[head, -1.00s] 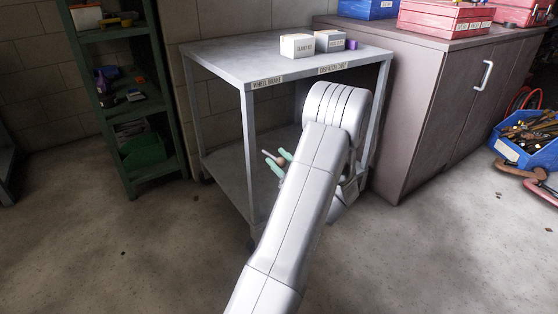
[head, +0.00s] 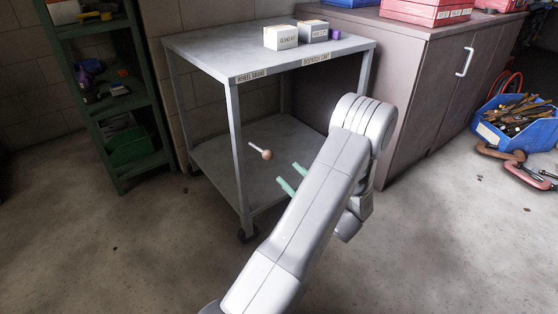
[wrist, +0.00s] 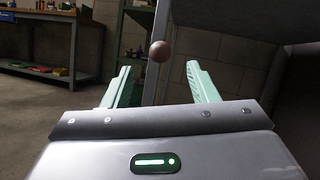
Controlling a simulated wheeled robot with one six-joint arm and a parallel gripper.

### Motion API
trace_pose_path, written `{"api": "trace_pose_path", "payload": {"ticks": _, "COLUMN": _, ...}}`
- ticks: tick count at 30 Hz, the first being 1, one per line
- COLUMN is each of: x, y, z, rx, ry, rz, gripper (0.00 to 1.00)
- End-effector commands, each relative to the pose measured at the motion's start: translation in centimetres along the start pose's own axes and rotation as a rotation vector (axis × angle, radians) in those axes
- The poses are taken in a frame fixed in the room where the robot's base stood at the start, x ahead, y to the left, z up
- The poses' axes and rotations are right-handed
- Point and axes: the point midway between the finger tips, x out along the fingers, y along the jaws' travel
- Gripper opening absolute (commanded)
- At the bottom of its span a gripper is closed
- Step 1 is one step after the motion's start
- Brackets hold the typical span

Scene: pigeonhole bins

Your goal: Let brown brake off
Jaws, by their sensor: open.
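The brake is a short pale lever with a round brown knob (head: 266,154), at the front of the grey cart (head: 240,118) below the "WHEEL BRAKE" label (head: 251,75). In the head view the lever slants down to the right, knob at its lower end. My gripper (head: 292,178) has pale green fingers, open and empty, to the lower right of the knob and apart from it. In the wrist view the knob (wrist: 160,51) shows ahead, between and slightly above the open fingertips (wrist: 160,69). The lever behind the knob is hidden there.
Two small boxes (head: 281,37) stand on the cart top. A brown cabinet (head: 432,75) is on the right, with a blue bin of tools (head: 515,128) on the floor. A green shelf (head: 146,110) stands left. The floor in front is clear.

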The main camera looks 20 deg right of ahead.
Motion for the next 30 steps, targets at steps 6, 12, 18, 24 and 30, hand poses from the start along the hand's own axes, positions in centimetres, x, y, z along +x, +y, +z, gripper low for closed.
{"api": "trace_pose_path", "payload": {"ticks": 6, "x": -2.5, "y": 0.0, "z": 0.0, "rx": 0.001, "ry": 0.001, "rz": -0.001, "gripper": 0.53}}
{"api": "trace_pose_path", "payload": {"ticks": 12, "x": -2.8, "y": 0.0, "z": 0.0, "rx": 0.0, "ry": 0.0, "rz": 0.001, "gripper": 0.53}}
{"api": "trace_pose_path", "payload": {"ticks": 18, "x": -2.7, "y": 0.0, "z": 0.1, "rx": -0.001, "ry": 0.003, "rz": 0.003, "gripper": 0.4}}
{"api": "trace_pose_path", "payload": {"ticks": 24, "x": -0.3, "y": 1.5, "z": 2.1, "rx": -0.06, "ry": 0.101, "rz": 0.12, "gripper": 0.0}}
{"api": "trace_pose_path", "payload": {"ticks": 30, "x": 2.4, "y": 5.2, "z": 5.3, "rx": -0.246, "ry": 0.297, "rz": 0.423, "gripper": 0.0}}
